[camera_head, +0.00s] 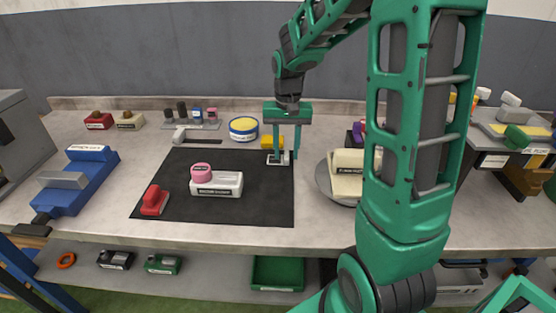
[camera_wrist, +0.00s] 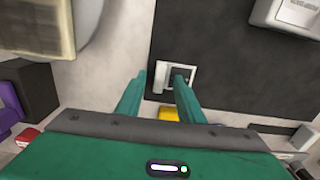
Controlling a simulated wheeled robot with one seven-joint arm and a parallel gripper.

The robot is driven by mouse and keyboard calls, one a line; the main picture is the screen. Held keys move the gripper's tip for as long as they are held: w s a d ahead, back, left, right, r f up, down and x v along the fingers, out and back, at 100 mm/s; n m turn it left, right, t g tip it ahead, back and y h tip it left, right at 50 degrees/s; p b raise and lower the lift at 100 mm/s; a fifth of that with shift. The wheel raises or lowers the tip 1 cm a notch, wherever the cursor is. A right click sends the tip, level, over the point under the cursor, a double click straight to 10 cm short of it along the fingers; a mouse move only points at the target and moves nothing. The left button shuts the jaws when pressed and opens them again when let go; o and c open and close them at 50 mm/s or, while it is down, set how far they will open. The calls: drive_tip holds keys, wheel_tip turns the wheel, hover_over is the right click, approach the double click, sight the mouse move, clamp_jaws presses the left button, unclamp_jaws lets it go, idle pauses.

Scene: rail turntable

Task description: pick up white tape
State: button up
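A small white piece with a dark middle (camera_head: 285,160) lies at the far right corner of the black mat; I take it to be the white tape, though its label is not readable. In the wrist view the white tape (camera_wrist: 160,78) lies just beyond my fingertips. My gripper (camera_head: 286,156) points down over it with two green fingers apart. In the wrist view my gripper (camera_wrist: 160,78) is open, with nothing held. The right finger overlaps part of the tape in that view. I cannot tell whether they touch.
The black mat (camera_head: 255,205) also holds a white block with a pink roll (camera_head: 216,184) and a red piece (camera_head: 154,200). A blue-yellow round tin (camera_head: 243,128) is behind left, and a round turntable (camera_head: 324,183) with a cream block is right.

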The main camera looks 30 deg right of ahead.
sight(283, 161)
drive_tip(key=shift+f, duration=0.1)
drive_tip(key=shift+c, duration=0.3)
clamp_jaws()
drive_tip(key=shift+r, duration=0.55)
drive_tip(key=r, duration=0.2)
drive_tip(key=a+r, duration=0.1)
drive_tip(key=shift+s+r, duration=0.1)
drive_tip(key=shift+r, duration=0.25)
drive_tip(key=s+a+r, duration=0.1)
drive_tip(key=a+r, duration=0.2)
drive_tip(key=a, duration=0.5)
drive_tip(key=s+a+r, duration=0.2)
drive_tip(key=a+r, duration=0.1)
drive_tip(key=a, duration=0.5)
drive_tip(key=shift+s+a, duration=0.3)
drive_tip(key=shift+a, duration=0.05)
